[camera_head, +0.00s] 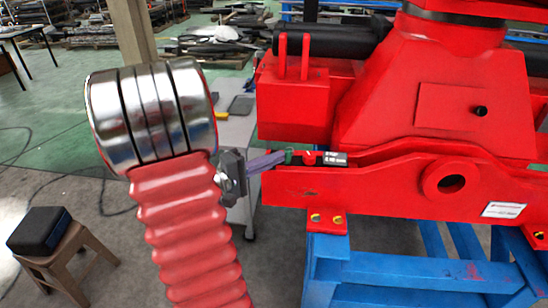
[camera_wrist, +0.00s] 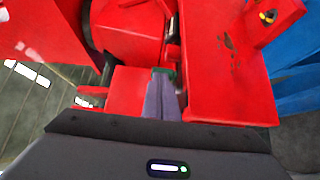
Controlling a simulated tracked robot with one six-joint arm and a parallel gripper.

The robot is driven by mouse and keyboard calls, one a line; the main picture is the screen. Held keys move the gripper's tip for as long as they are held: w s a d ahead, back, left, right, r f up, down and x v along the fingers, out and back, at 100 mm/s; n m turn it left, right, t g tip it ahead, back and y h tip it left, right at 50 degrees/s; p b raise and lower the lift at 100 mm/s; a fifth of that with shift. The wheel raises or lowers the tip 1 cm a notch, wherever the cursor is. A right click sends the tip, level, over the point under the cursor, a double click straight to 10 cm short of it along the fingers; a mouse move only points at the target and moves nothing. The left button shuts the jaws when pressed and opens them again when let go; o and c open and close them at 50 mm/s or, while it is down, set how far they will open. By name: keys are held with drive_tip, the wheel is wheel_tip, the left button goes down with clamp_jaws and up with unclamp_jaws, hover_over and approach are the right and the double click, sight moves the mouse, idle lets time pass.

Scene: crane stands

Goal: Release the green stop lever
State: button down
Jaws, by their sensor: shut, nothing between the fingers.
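The green stop lever (camera_head: 289,156) shows as a small green piece at the left end of the red crane beam (camera_head: 385,187). In the wrist view the lever (camera_wrist: 164,71) is a thin green edge just beyond my fingertips, and the rest of it is hidden. My gripper (camera_head: 280,158) has purple-grey fingers that reach in from the left, with their tips right at the lever. In the wrist view the fingers of my gripper (camera_wrist: 163,84) are together and empty. I cannot tell whether they touch the lever.
The red crane body (camera_head: 440,95) rises behind the beam, and two red upright pins (camera_head: 293,56) stand at its left. Blue stands (camera_head: 345,270) carry the beam. A stool (camera_head: 62,255) with a black box (camera_head: 47,231) stands at the lower left. The floor between is mostly free.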

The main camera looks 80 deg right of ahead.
drive_tip(key=shift+s+a, duration=0.15)
drive_tip(key=shift+s, duration=0.35)
drive_tip(key=shift+w, duration=0.1)
idle(0.3)
drive_tip(key=w+a, duration=0.6)
drive_tip(key=a, duration=0.4)
drive_tip(key=shift+w, duration=0.1)
idle(0.9)
